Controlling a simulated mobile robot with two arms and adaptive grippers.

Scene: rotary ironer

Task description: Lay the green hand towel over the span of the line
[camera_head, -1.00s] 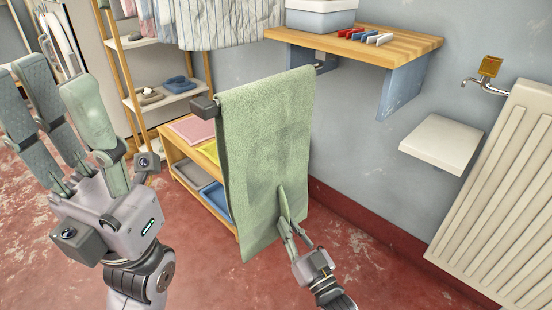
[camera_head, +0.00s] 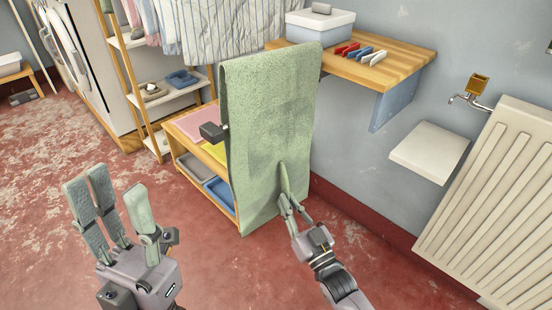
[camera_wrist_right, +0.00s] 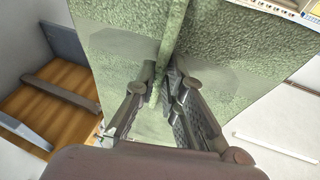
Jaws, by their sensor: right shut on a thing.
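The green hand towel (camera_head: 270,125) hangs upright in the head view, spread wide, with its top edge in front of the wooden shelf. My right gripper (camera_head: 284,196) is shut on a fold of its lower middle. The right wrist view shows the pinched green cloth (camera_wrist_right: 165,65) between the fingers. A dark end block (camera_head: 212,132) shows at the towel's left edge, below its top edge. Any line span behind the cloth is hidden, so I cannot tell whether the towel touches it. My left gripper (camera_head: 115,195) is open and empty, lower left, apart from the towel.
A wooden wall shelf (camera_head: 400,67) holds a lidded box (camera_head: 318,28) and several coloured pegs. A low bench (camera_head: 190,125) with coloured cloths and trays stands behind the towel. A tap (camera_head: 470,95), a white ledge (camera_head: 430,152) and a radiator (camera_head: 495,200) are at right.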

